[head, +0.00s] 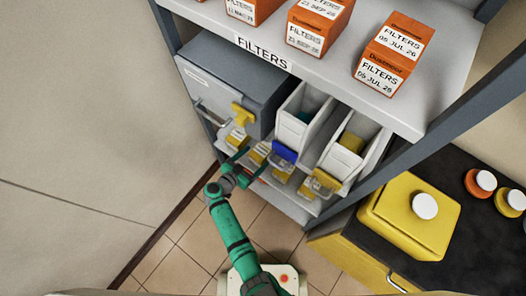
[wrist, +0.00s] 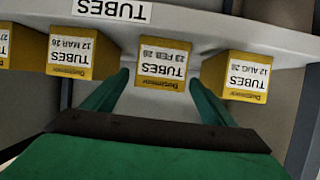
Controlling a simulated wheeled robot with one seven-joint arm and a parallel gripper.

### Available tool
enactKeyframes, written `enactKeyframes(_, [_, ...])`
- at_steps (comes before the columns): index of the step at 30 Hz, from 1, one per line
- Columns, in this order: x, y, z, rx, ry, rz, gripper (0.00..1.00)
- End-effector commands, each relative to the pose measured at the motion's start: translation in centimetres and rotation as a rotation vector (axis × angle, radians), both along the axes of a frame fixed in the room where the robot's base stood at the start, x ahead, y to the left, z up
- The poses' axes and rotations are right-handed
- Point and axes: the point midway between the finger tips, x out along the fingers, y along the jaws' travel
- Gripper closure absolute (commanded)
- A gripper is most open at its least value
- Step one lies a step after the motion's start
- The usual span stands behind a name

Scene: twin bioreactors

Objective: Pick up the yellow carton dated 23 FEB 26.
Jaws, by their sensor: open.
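The yellow carton dated 23 FEB 26 (wrist: 163,64) is in the middle of the wrist view, its label upside down, on a shelf marked TUBES. My gripper (wrist: 160,82) is open, one green finger towards each side of this carton. The fingertips are close to its front, with no contact visible. In the head view my gripper (head: 247,163) is at the low shelf, by the second yellow carton (head: 258,152) from the left, whose date I cannot read there.
In the wrist view, yellow cartons dated 12 MAR 26 (wrist: 84,52) and 12 AUG 26 (wrist: 235,77) flank it with gaps. Grey bins (head: 303,115) stand above the low shelf. Orange FILTERS cartons (head: 397,52) are higher up. A yellow container (head: 395,220) stands at right.

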Motion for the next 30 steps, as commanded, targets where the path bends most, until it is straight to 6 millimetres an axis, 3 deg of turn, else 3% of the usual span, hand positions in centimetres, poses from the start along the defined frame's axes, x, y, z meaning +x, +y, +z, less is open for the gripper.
enactKeyframes(16, [4.1,-3.6,-2.2,0.001,0.003,-0.007,0.22])
enactKeyframes(26, [4.7,-3.7,-2.5,0.001,0.002,-0.001,0.22])
enactKeyframes(27, [4.7,-3.7,-2.5,0.001,0.002,-0.001,0.24])
enactKeyframes(30, [4.7,-3.7,-2.5,0.001,0.002,-0.001,0.48])
